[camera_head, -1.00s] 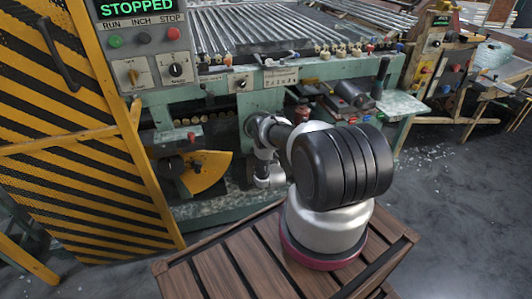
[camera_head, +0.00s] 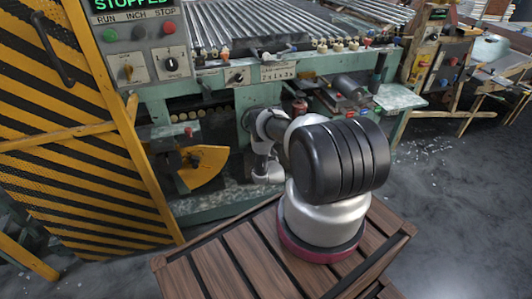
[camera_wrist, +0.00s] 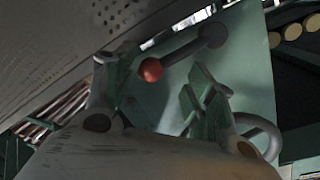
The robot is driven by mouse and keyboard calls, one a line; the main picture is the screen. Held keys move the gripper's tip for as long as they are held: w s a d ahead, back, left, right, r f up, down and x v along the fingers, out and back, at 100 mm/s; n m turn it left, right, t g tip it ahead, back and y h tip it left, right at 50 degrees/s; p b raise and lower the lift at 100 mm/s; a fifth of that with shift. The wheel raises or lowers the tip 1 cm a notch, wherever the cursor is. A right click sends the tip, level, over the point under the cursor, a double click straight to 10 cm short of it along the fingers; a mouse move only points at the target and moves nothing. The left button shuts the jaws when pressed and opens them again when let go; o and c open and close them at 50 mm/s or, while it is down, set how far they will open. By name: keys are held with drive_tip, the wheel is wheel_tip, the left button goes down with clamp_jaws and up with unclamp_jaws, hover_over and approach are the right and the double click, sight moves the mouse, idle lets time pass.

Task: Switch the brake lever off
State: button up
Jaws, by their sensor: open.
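A dark lever with a red ball knob (camera_wrist: 152,70) shows in the wrist view. Its rod runs up and right to a dark round hub (camera_wrist: 213,35) in front of a green plate. I take this as the brake lever; no marking on it is readable. My gripper (camera_wrist: 155,98) is open, with one finger left of the knob and the other right of and below it. The knob appears between the fingers in the picture; no contact is visible, and depth is hard to tell. In the head view my arm hides the gripper, and I cannot single out this lever.
The green machine carries a control panel (camera_head: 140,48) with a lit display reading STOPPED. A striped yellow-black guard door (camera_head: 75,160) stands at left. A yellow quadrant (camera_head: 205,168) sits low on the machine. A perforated grey sheet (camera_wrist: 60,60) fills the wrist view's upper left.

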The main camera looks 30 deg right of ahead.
drive_tip(key=v, duration=1)
drive_tip(key=shift+s, duration=0.3)
drive_tip(key=shift+a, duration=0.15)
